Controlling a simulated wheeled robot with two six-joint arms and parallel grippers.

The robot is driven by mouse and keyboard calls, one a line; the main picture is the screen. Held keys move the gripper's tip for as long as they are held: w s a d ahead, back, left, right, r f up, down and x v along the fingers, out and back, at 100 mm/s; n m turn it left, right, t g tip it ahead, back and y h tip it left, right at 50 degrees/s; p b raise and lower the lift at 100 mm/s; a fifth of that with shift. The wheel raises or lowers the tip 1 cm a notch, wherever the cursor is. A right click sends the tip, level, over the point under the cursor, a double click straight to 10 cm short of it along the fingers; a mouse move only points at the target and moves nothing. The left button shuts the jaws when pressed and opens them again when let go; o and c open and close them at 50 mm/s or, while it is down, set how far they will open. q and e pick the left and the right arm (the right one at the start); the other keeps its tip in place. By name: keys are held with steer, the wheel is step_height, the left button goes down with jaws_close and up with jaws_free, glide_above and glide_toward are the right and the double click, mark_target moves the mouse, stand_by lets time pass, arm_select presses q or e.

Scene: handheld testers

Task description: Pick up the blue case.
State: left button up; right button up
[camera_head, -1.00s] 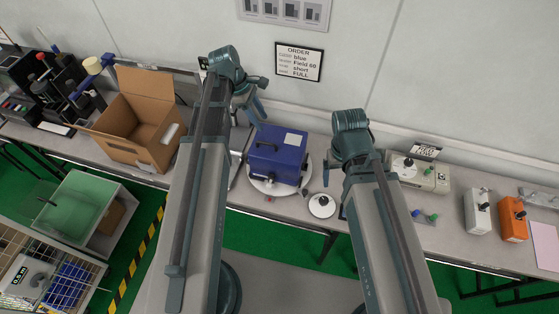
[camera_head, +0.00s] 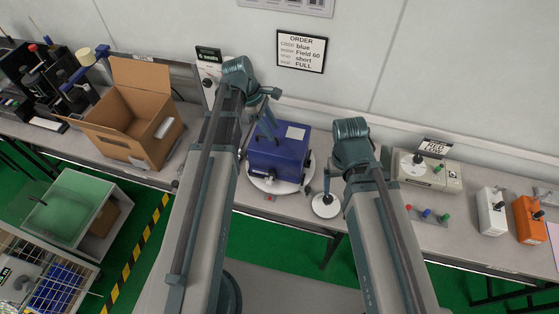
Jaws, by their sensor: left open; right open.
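The blue case (camera_head: 286,157) is a boxy dark-blue unit with a white label on top and a black knob on its front. It sits on a round white turntable (camera_head: 262,186) on the bench. My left gripper (camera_head: 267,122) is open over the case's upper left part, covering some of its top. Whether it touches the case cannot be told. My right gripper (camera_head: 327,182) is open to the right of the case, above a small round white base, and is partly hidden by its own wrist.
An open cardboard box (camera_head: 128,138) stands left on the bench. Right are a beige tester (camera_head: 430,173), a white handheld (camera_head: 492,211) and an orange one (camera_head: 529,216). An order sign (camera_head: 302,51) hangs on the wall. A green-lined bin (camera_head: 66,207) stands lower left.

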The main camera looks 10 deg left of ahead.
mark_target(276, 138)
arm_select(q)
steer(key=b+x, duration=0.4)
steer(key=x, duration=0.1)
steer(key=shift+s+d, duration=0.1)
jaws_close()
stand_by(1.3)
